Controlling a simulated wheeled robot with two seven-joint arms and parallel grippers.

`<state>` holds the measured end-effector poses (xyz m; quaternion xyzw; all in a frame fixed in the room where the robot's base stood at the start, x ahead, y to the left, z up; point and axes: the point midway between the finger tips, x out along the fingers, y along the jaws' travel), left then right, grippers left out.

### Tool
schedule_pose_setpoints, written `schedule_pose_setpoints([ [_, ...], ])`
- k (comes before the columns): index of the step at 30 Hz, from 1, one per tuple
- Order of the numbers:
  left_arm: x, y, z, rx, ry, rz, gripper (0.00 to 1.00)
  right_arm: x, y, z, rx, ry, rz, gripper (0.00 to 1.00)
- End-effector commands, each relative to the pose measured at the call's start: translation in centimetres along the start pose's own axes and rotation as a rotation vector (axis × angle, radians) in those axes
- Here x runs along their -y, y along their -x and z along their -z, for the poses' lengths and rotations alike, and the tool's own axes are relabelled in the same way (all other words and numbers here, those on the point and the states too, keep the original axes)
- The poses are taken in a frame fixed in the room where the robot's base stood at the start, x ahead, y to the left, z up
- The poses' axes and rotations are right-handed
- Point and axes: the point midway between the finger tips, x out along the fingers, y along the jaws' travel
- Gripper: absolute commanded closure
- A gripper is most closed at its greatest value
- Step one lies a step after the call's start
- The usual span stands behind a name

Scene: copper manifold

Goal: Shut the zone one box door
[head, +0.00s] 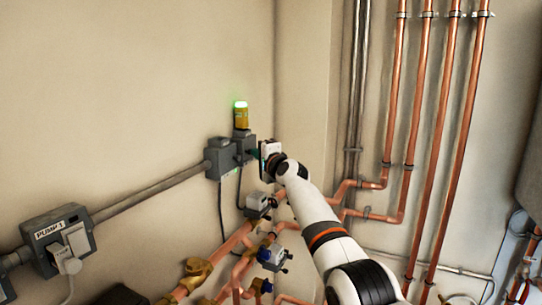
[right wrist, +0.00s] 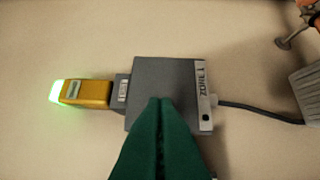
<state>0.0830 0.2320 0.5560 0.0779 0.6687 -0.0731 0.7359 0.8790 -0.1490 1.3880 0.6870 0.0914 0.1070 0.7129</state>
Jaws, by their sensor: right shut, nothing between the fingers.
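The zone one box (head: 243,143) is a small grey box on the left wall, under a yellow beacon with a lit green top (head: 241,115). In the right wrist view its flat grey face (right wrist: 160,80) shows with the label strip "ZONE 1" (right wrist: 204,85) along one edge. I cannot tell whether its door is fully shut. My right gripper (head: 254,154) is at the box's right side in the head view. Its green fingers (right wrist: 160,105) are together, empty, and cover part of the face; contact is unclear. My left gripper is not in view.
Another grey box (head: 220,159) sits just left, joined by conduit to the PUMP 1 box (head: 60,240). Valve actuators (head: 258,202) and copper pipes (head: 232,243) lie below. Vertical copper pipes (head: 430,130) run on the right. The wall above is bare.

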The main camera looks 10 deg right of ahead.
Motion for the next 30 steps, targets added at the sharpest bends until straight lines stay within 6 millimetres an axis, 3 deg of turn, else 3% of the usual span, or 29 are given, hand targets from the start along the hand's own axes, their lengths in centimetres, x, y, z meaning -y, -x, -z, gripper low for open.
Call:
schedule_pose_setpoints([
  [9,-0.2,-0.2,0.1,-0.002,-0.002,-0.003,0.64,-0.2,-1.0,1.9,-0.027,-0.002,-0.002,1.00],
  [30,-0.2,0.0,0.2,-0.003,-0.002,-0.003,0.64,-0.5,-1.0,1.9,-0.031,-0.004,-0.005,1.00],
])
